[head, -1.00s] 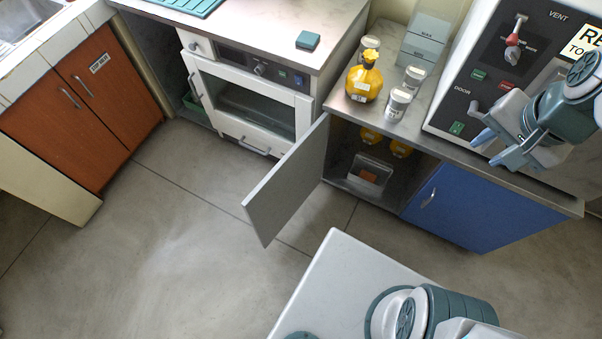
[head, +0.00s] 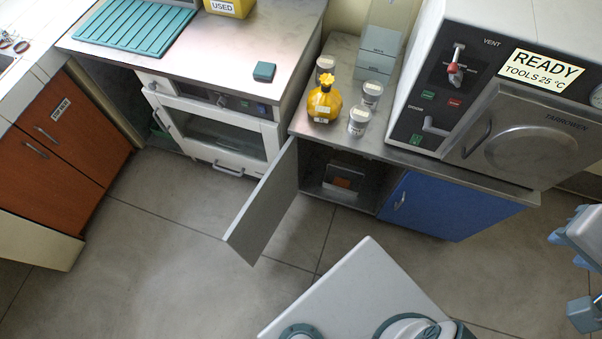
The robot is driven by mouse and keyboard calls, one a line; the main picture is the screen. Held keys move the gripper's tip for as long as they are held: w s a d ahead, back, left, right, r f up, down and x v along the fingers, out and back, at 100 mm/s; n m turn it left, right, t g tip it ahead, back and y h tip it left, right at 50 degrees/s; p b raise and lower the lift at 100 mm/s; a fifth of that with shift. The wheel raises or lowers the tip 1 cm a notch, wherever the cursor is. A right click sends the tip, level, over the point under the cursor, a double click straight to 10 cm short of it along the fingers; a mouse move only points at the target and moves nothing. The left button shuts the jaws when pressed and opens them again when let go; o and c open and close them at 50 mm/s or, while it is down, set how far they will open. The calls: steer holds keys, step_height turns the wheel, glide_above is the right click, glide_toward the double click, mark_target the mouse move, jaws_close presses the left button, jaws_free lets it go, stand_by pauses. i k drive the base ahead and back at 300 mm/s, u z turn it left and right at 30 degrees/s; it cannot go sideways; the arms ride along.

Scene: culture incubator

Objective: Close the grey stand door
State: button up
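The grey stand door (head: 262,208) stands wide open in the head view. It swings out from the left side of the low stand under the steel counter and shows as a plain grey panel over the floor. The opening behind it (head: 318,165) is dark inside, with a clear box holding something orange (head: 343,182). My gripper (head: 568,250) is at the right edge of the view, partly cut off, well to the right of the door and touching nothing visible. Its fingertips look apart, with nothing between them.
A blue door (head: 425,207) beside the opening is shut. The counter holds a yellow bottle (head: 323,105), several jars and a steriliser (head: 530,140) reading READY. A white oven (head: 215,130) stands left of the grey door. The floor (head: 170,260) in front is clear.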

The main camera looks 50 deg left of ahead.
mark_target(250, 232)
steer(key=z, duration=1.5)
steer(key=k, duration=2.1)
steer(key=u, duration=2)
